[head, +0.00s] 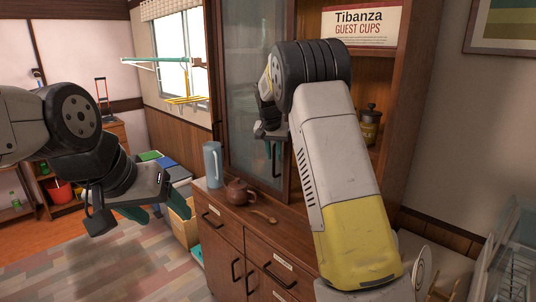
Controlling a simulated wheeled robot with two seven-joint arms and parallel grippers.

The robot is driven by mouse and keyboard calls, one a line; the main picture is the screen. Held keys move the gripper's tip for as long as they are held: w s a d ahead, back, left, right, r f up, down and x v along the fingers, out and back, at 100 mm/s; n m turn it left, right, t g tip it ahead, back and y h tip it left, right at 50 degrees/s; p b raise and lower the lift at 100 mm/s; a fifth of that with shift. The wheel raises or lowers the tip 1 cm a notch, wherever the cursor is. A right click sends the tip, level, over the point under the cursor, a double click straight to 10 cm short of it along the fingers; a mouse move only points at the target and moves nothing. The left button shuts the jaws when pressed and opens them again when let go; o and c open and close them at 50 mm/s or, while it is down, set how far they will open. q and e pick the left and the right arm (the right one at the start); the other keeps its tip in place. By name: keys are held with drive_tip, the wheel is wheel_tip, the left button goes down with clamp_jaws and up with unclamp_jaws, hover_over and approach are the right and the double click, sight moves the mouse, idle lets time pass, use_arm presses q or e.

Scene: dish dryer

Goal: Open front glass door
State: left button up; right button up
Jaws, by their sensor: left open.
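The front glass door (245,75) is a tall wood-framed frosted panel on the upper part of the wooden cabinet. It looks closed, and its right part is hidden behind my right arm. My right gripper (274,160) is in front of the lower right part of the glass, fingers pointing down. Its wrist partly hides it, so I cannot tell its opening or whether it touches the door. My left gripper (145,212) is open and empty, well left of the door and apart from the cabinet.
A blue pitcher (213,164), a brown teapot (239,191) and a wooden spoon (264,216) are on the counter below the door. A jar (370,128) stands on the open shelf at right. A dish rack (507,260) is at lower right.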

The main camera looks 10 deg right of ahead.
drive_tip(key=d+v, duration=0.1)
drive_tip(key=v, duration=0.6)
drive_tip(key=shift+a+r, duration=0.35)
drive_tip(key=shift+a, duration=0.2)
drive_tip(key=shift+s, duration=0.15)
drive_tip(key=s+d+r+n+y, duration=0.1)
drive_tip(key=s+d+r+y, duration=0.15)
drive_tip(key=s, duration=0.75)
drive_tip(key=s+d+r+n+y, duration=0.1)
drive_tip(key=s+d+r, duration=0.15)
drive_tip(key=s, duration=0.75)
drive_tip(key=s+a+f+n+t, duration=0.1)
drive_tip(key=s+f, duration=0.1)
drive_tip(key=s, duration=0.7)
drive_tip(key=s+a+f+n+t, duration=0.1)
drive_tip(key=s+f, duration=0.2)
drive_tip(key=s, duration=0.7)
